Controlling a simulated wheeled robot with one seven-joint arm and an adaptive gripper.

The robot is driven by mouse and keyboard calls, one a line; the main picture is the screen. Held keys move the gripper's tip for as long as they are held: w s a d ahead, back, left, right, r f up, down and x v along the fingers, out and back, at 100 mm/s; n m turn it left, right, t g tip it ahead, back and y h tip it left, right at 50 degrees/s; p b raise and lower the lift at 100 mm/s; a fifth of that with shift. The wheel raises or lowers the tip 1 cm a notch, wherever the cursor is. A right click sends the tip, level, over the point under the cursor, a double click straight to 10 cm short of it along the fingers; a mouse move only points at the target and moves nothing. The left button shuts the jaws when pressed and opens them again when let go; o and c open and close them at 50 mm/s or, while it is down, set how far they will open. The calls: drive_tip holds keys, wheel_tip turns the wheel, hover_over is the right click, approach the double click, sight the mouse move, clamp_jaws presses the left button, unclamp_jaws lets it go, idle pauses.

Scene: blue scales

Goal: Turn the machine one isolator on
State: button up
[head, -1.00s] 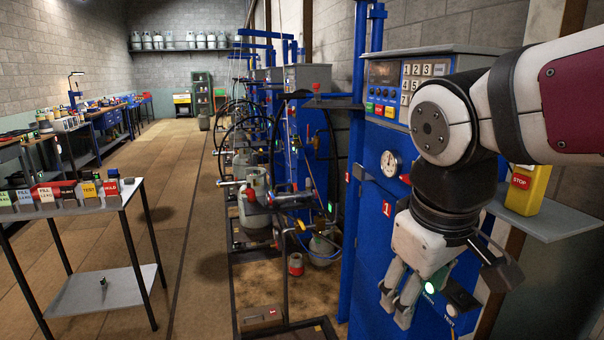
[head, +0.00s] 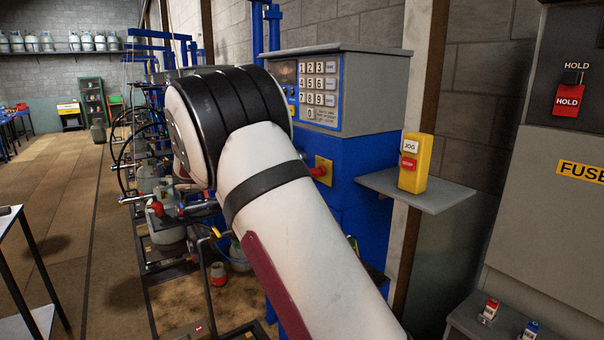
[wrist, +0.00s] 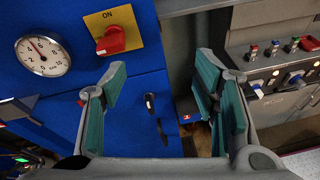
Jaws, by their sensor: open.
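My gripper is hidden behind my arm in the head view.
A round gauge (wrist: 43,56) and a small black latch (wrist: 150,102) are on the cabinet. A grey shelf (head: 425,192) with a yellow jog box (head: 414,162) juts out at right. A grey fuse cabinet (head: 545,190) stands further right. A switch panel (wrist: 275,65) is right of my gripper.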

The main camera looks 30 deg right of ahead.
drive_tip(key=w+a+f+n+t+h, duration=0.1)
drive_tip(key=w+a+f+n+h, duration=0.15)
drive_tip(key=w, duration=0.45)
drive_tip(key=shift+n+h, duration=0.25)
drive_tip(key=shift+h, duration=0.1)
drive_tip(key=d, duration=0.4)
drive_tip(key=d+p, duration=0.1)
drive_tip(key=d, duration=0.4)
drive_tip(key=d+r, duration=0.1)
drive_tip(key=d, duration=0.4)
drive_tip(key=shift+s+d+p, duration=0.1)
drive_tip(key=shift+d+p, duration=0.05)
drive_tip(key=shift+p, duration=0.15)
drive_tip(key=shift+c, duration=0.2)
drive_tip(key=shift+f, duration=0.1)
drive_tip(key=c, duration=1.1)
